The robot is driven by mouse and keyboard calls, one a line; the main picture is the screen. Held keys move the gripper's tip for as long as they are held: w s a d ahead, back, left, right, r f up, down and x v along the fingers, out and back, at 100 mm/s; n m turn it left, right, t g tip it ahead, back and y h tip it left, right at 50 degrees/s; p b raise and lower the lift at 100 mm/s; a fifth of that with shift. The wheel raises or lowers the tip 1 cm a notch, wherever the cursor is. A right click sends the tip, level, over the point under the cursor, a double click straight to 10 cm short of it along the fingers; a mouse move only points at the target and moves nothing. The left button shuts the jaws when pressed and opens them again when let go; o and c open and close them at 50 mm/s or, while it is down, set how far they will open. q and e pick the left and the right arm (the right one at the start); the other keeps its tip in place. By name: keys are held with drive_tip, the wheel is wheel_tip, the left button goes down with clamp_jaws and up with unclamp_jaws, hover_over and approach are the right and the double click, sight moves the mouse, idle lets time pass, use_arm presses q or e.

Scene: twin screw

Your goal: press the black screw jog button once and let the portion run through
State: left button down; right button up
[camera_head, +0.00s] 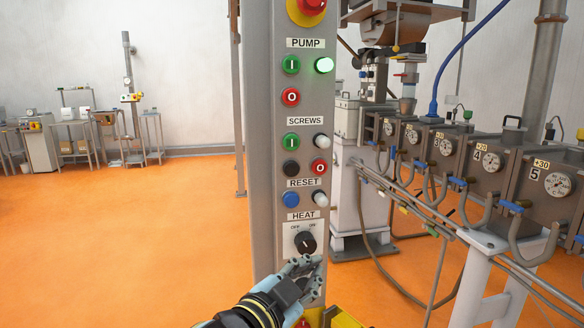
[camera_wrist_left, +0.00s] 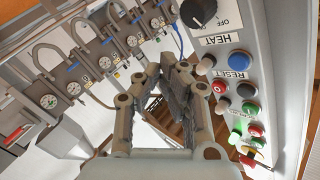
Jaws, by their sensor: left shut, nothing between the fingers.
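The black screw jog button (camera_head: 291,168) is on the grey control column, below the green screws start button (camera_head: 291,141) and left of the red screws stop button (camera_head: 319,167). In the left wrist view the black button (camera_wrist_left: 247,89) is at the right, near the blue reset button (camera_wrist_left: 237,60). My left gripper (camera_head: 308,264) is shut and empty, in front of the column just below the heat knob (camera_head: 305,242). It is well below the black button and apart from it. Its closed fingers (camera_wrist_left: 172,68) fill the middle of the wrist view. My right gripper is not in view.
The pump lamp (camera_head: 323,65) glows green; the white screws lamp (camera_head: 321,141) looks unlit. A red emergency stop (camera_head: 308,5) tops the panel. The extruder barrel with gauges (camera_head: 489,161) and pipes stands at the right. The orange floor (camera_head: 150,245) at the left is clear.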

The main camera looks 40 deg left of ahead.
sight(295, 172)
use_arm(q)
wheel_tip(295, 172, up, 15)
drive_tip(key=t+p, duration=0.1)
drive_tip(key=t, duration=0.1)
drive_tip(key=shift+s+f+m+t, duration=0.15)
drive_tip(key=shift+s+m+t, duration=0.25)
drive_tip(key=shift+w, duration=0.1)
drive_tip(key=shift+w+a+b, duration=0.95)
drive_tip(key=shift+w+a, duration=0.45)
drive_tip(key=shift+a, duration=0.25)
drive_tip(key=shift+w+a+b, duration=0.95)
drive_tip(key=shift+w+a, duration=0.45)
drive_tip(key=shift+a, duration=0.2)
drive_tip(key=shift+w+a, duration=0.25)
drive_tip(key=shift+a, duration=0.05)
